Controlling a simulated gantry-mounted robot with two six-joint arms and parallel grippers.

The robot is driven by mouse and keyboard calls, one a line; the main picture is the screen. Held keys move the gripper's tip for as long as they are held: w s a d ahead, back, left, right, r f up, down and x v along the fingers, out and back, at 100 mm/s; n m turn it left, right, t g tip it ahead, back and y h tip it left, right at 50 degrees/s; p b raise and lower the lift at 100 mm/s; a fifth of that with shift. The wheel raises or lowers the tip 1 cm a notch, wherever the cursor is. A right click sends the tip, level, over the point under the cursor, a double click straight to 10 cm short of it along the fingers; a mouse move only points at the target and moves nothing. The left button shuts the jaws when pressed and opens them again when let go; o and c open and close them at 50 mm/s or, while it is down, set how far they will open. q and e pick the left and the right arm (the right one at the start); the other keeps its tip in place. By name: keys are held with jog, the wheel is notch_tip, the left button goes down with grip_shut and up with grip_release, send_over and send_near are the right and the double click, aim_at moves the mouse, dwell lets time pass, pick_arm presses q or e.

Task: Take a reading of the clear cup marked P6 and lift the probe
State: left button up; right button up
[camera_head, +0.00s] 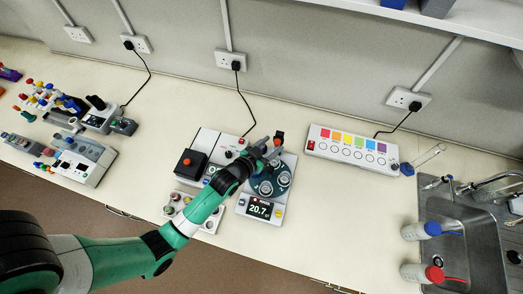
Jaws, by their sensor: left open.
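My left gripper (264,149), open, is over the back part of a white bench instrument (243,206). The instrument's front display (259,208) reads 20.7. Dark teal round parts (270,183) sit behind that display, beside my gripper. A light tray with several small round items (181,203) lies at the front left of the instrument, partly behind my arm. I cannot make out a clear cup marked P6 or read any cup label. I cannot tell the probe apart from the dark parts near my gripper. My right gripper is not in view.
A black box with a red top (189,163) stands left of my gripper. A white colour-strip panel (351,148) is to the right. A sink (470,245) and capped bottles (420,230) are at far right. Other instruments (79,160) crowd the left. Bare bench lies right of the display.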

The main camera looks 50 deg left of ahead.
pick_arm(q)
jog(key=v, duration=0.9)
jog(key=shift+s+p, duration=0.2)
jog(key=shift+p, duration=0.2)
jog(key=shift+d+r, duration=0.15)
jog(key=shift+r, duration=0.05)
jog(key=w+d+r+t+h+p, duration=0.1)
jog(key=w+d+r+t+p, duration=0.2)
jog(key=r, duration=1)
jog(key=w+d+r+m+t+p, duration=0.15)
jog(key=w+r, duration=0.35)
jog(key=r, duration=0.7)
jog(key=w+d+r+t+h+p, duration=0.1)
jog(key=w+r+t, duration=0.35)
jog(key=r, duration=0.85)
jog(key=s+d+r+t+h+p, duration=0.1)
jog(key=s+r, duration=0.2)
jog(key=r, duration=0.7)
jog(key=s+d+r+m+t+h, duration=0.1)
jog(key=s+r, duration=0.3)
jog(key=r, duration=0.6)
jog(key=s+d+r+m+t+h+p, duration=0.1)
jog(key=s+d+r+t, duration=0.2)
jog(key=r, duration=0.7)
jog(key=shift+s+p, duration=0.35)
jog(key=shift+s, duration=0.2)
jog(key=shift+r, duration=0.15)
